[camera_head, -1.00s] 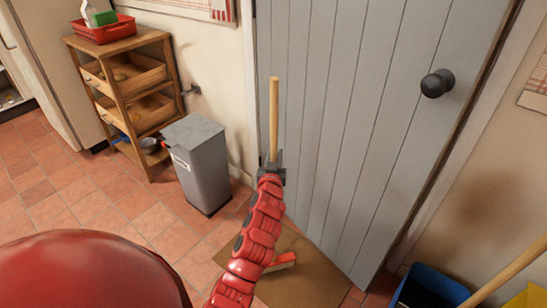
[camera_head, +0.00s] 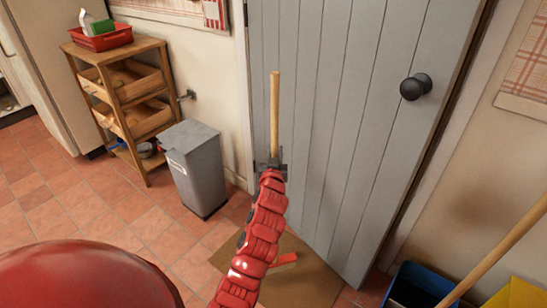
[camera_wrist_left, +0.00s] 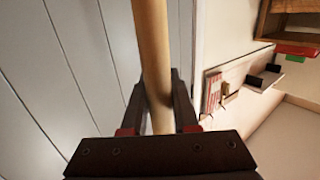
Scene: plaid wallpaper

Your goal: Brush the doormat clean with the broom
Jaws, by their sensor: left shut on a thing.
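The broom has a pale wooden handle (camera_head: 275,112) that stands nearly upright in front of the grey door. Its red head (camera_head: 285,259) shows low down, over the brown doormat (camera_head: 300,283), partly hidden by my arm. I cannot tell whether the bristles touch the mat. My left gripper (camera_head: 271,165) is shut on the handle. In the left wrist view the handle (camera_wrist_left: 155,60) runs between the two dark fingers (camera_wrist_left: 160,120). Part of the doormat is hidden behind my red arm. My right gripper is not in view.
A grey bin (camera_head: 194,168) and a wooden shelf rack (camera_head: 130,100) stand to the left. The grey door (camera_head: 350,130) is right behind the mat. A blue bin (camera_head: 418,285), a yellow bin (camera_head: 518,295) and another wooden pole (camera_head: 495,250) are at right. Tiled floor lies open at left.

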